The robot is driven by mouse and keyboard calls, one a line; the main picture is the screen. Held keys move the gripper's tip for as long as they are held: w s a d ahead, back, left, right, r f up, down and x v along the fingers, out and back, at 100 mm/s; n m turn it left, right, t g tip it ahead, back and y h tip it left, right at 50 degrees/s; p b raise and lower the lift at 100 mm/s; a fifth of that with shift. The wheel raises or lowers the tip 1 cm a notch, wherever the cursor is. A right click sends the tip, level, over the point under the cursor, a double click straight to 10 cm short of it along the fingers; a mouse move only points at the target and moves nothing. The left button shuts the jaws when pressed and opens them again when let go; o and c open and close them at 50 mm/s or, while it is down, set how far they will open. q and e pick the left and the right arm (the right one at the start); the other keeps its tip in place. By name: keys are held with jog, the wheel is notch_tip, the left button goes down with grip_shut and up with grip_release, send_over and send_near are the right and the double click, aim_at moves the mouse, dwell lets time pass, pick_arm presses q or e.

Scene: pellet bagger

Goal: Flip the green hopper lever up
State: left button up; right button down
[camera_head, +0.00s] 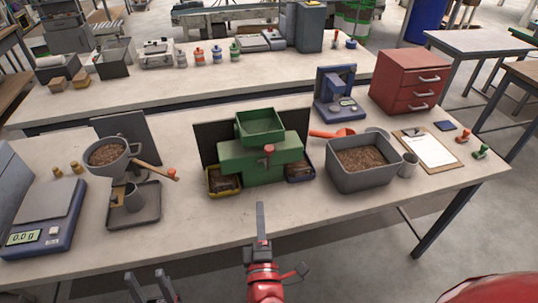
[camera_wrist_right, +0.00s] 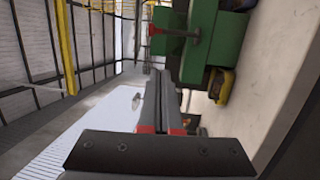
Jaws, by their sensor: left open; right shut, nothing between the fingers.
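The green hopper machine (camera_head: 235,158) stands mid-table, with an open square bin on top. Its lever (camera_head: 268,152) is on the front face: a red part sits at the upper end and a thin shaft runs downward from it. The lever also shows near the top of the right wrist view (camera_wrist_right: 175,31). My right gripper (camera_head: 260,207) is shut and empty, in front of and below the machine, apart from the lever. Its fingers show in the right wrist view (camera_wrist_right: 160,90). My left gripper (camera_head: 150,285) is open and empty at the bottom left, off the table's front edge.
A grey tub of pellets (camera_head: 365,180) stands to the right. A grey funnel of pellets (camera_head: 100,170) and a blue scale (camera_head: 40,220) are left. The table front before the machine is clear.

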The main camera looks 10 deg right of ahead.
jog(key=s+d+r+m+h, duration=0.1)
jog(key=d+r+h, duration=0.1)
jog(key=b, duration=0.2)
send_near(269, 153)
jog(key=p+x, duration=0.1)
jog(key=x, duration=0.2)
jog(key=p+x, duration=0.1)
jog(key=x, duration=0.1)
jog(key=shift+w+d+r+p, duration=0.2)
jog(key=shift+w+r+p, duration=0.1)
jog(key=shift+w+f, duration=0.1)
jog(key=shift+w, duration=0.45)
